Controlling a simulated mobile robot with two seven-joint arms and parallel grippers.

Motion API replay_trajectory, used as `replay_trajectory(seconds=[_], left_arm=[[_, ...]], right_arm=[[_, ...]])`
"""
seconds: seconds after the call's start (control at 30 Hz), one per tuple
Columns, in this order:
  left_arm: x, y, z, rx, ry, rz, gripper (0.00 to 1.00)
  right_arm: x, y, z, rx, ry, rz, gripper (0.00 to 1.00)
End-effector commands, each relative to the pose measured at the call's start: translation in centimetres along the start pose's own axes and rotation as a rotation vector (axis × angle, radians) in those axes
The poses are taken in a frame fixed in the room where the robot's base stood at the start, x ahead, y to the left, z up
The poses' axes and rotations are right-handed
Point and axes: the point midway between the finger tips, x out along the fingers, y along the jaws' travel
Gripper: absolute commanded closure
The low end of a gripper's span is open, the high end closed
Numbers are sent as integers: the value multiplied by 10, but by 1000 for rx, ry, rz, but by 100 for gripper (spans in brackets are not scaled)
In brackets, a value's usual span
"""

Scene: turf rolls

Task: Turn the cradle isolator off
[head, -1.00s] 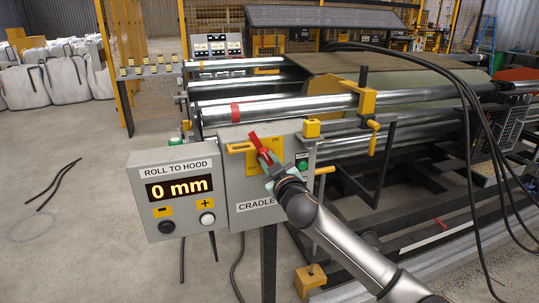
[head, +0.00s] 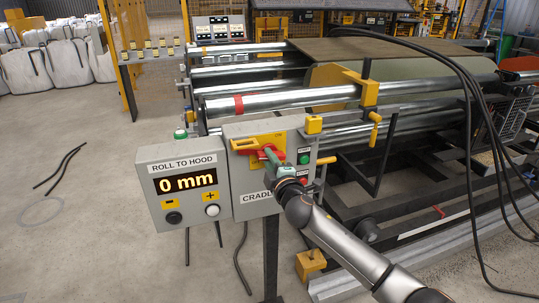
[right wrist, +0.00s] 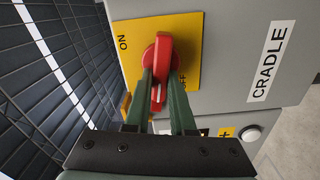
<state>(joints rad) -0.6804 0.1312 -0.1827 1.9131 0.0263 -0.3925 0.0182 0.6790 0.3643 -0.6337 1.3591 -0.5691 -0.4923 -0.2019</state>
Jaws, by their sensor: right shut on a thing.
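The cradle isolator is a red rotary handle (head: 264,150) on a yellow plate (right wrist: 182,22), fixed to a grey box labelled CRADLE (head: 247,207). The plate has ON and OFF lettering, partly hidden by the handle and fingers. The handle also shows in the right wrist view (right wrist: 164,52); it points to the panel's left, about level. My right gripper (head: 270,157) reaches in from the lower right. Its green fingers (right wrist: 160,88) are shut on the handle, one on each side. My left gripper is not in view.
A ROLL TO HOOD display box (head: 184,185) reading 0 mm adjoins on the left. Green and red buttons (head: 304,158) sit right of the isolator. Steel rollers (head: 290,98) stand behind, black cables (head: 470,110) hang at right. Floor at left is mostly clear.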

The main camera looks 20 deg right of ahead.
Motion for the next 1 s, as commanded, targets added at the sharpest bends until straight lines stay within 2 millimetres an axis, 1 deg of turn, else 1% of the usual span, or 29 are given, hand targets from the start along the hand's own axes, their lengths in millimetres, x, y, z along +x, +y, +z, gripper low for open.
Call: replay_trajectory(seconds=[0.2, 0.4, 0.97, 1.0], left_arm=[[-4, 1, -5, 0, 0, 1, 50], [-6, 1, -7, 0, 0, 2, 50], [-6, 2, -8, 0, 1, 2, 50], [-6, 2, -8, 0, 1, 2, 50]], right_arm=[[0, -1, 0, -121, 0, -1, 100], [0, -2, 0, -185, 1, -1, 100], [0, -3, 0, -212, 1, 0, 100], [0, -3, 0, -212, 1, 0, 73]])
